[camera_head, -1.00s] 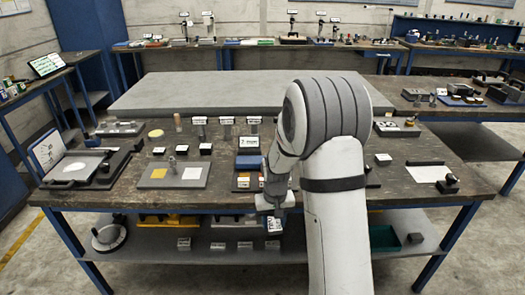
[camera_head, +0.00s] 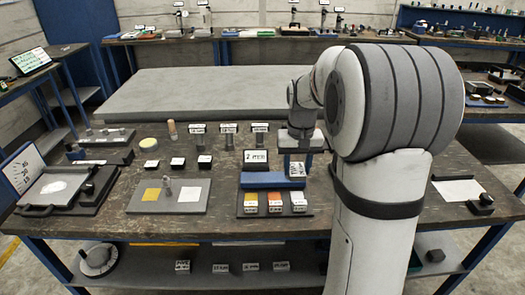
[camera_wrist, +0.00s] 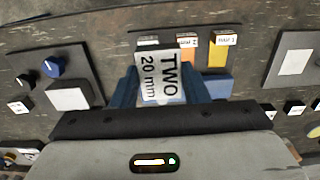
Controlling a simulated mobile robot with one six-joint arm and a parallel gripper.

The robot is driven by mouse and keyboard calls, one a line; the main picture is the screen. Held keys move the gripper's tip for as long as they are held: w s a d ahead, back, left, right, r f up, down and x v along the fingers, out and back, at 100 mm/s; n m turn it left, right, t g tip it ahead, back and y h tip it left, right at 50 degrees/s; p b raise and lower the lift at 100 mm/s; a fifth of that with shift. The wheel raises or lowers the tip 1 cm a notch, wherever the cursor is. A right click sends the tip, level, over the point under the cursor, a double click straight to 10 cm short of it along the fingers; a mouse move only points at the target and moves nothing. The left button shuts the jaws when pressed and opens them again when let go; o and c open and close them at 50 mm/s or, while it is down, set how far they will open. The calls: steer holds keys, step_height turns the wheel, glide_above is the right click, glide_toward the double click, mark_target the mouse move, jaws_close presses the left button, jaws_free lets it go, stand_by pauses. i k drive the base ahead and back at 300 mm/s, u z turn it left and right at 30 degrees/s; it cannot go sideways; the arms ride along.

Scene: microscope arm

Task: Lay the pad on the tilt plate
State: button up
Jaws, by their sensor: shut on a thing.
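My gripper (camera_head: 298,158) is shut on a pale block labelled "TWO 20 mm" (camera_wrist: 162,82), between its blue fingers in the wrist view. The block's white label also shows in the head view (camera_head: 297,170), above the table near a blue bar (camera_head: 262,180). No part is marked as the pad, and I cannot tell if this block is it. At the left, a dark unit with a flat plate, a pale round patch and a scale panel looks like the tilt plate (camera_head: 42,205); I cannot be sure.
A dark tray (camera_head: 243,213) with yellow, orange and pale labelled blocks lies in front of my gripper. A grey board (camera_head: 143,208) with yellow and white squares and a peg is left of it. Small label stands (camera_head: 229,128) stand behind. The raised grey slab (camera_head: 200,90) is bare.

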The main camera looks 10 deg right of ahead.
mark_target(61, 178)
steer(key=i, duration=0.9)
steer(key=z, duration=0.05)
